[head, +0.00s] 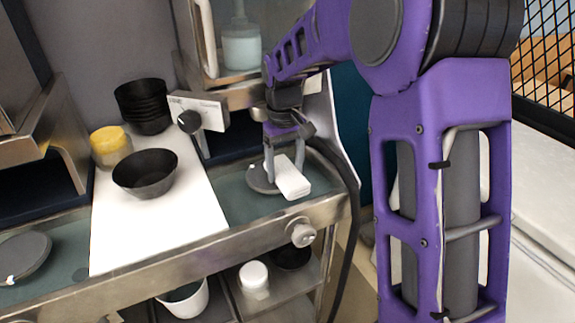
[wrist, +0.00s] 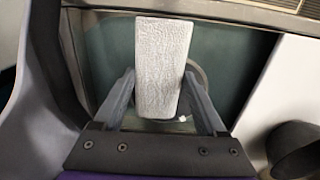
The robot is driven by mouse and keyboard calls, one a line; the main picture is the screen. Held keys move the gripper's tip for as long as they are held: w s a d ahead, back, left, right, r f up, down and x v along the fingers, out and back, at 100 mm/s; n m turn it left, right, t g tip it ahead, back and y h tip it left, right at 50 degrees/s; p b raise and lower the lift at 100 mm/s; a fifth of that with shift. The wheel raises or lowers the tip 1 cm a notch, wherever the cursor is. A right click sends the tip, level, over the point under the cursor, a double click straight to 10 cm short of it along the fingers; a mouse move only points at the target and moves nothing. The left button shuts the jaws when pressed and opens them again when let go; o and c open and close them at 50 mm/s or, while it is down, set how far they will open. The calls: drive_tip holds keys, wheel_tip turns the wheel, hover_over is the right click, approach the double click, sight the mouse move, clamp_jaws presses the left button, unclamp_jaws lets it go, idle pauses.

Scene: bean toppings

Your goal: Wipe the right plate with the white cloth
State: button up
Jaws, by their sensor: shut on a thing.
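The white cloth (head: 292,181), a folded rectangular pad, is held by my gripper (head: 286,176) over the right plate in the head view. In the wrist view, the cloth (wrist: 162,60) lies between the two fingers of my gripper (wrist: 160,80), which is shut on it. The right plate (head: 257,180) is a dark grey round disc on the blue-green counter panel, partly hidden by the cloth and fingers. I cannot tell whether the cloth touches it. The other plate (head: 24,254), also dark grey, lies at the far left.
A white board (head: 150,230) lies left of the right plate. A metal counter edge with a knob (head: 302,233) is in front. A dispenser with a soap-like bottle (head: 241,46) stands behind.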

drive_tip(key=shift+w+a+r, duration=0.15)
drive_tip(key=shift+w+a, duration=0.15)
drive_tip(key=shift+w, duration=0.1)
drive_tip(key=shift+s, duration=0.15)
drive_tip(key=shift+s+d+f+b, duration=0.25)
drive_tip(key=shift+s+f+b, duration=0.05)
drive_tip(key=shift+s, duration=0.15)
drive_tip(key=shift+s+d+f, duration=0.1)
drive_tip(key=shift+s+d, duration=0.3)
drive_tip(key=shift+s, duration=0.4)
drive_tip(key=shift+r+p, duration=0.35)
drive_tip(key=shift+r, duration=1.25)
drive_tip(key=s+d+r, duration=0.2)
drive_tip(key=s+d, duration=0.1)
drive_tip(key=s, duration=0.5)
drive_tip(key=shift+d, duration=0.25)
